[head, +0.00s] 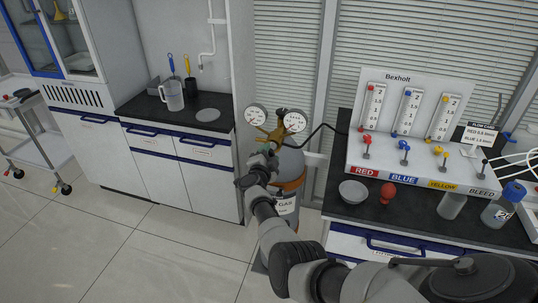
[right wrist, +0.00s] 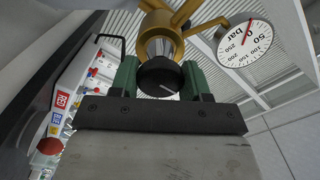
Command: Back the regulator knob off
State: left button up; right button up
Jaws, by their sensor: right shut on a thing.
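The black regulator knob (right wrist: 161,78) sits under the brass regulator body (right wrist: 160,32) in the right wrist view, with a pale line on its face. My right gripper (right wrist: 160,88) has its green fingers on either side of the knob and is shut on it. In the head view the brass regulator (head: 279,134) with two round gauges stands on top of the gas cylinder (head: 287,207). My right gripper (head: 262,162) is in front of it and hides the knob there. One gauge (right wrist: 243,44) shows in the wrist view with a red needle. My left gripper is not in view.
To the right, a dark bench holds a white flowmeter panel (head: 420,165), a grey bowl (head: 354,192), a red bulb (head: 388,192) and bottles. A black hose (head: 325,127) runs from the regulator towards the panel. A cabinet with a jug (head: 173,95) stands left. The floor between is clear.

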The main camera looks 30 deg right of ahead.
jog(key=shift+f, duration=0.1)
jog(key=o, duration=0.9)
jog(key=shift+s+a+p, duration=0.15)
jog(key=shift+a+p, duration=0.1)
jog(key=shift+p, duration=0.1)
jog(key=p+v, duration=0.6)
jog(key=v, duration=0.4)
jog(key=shift+s, duration=0.1)
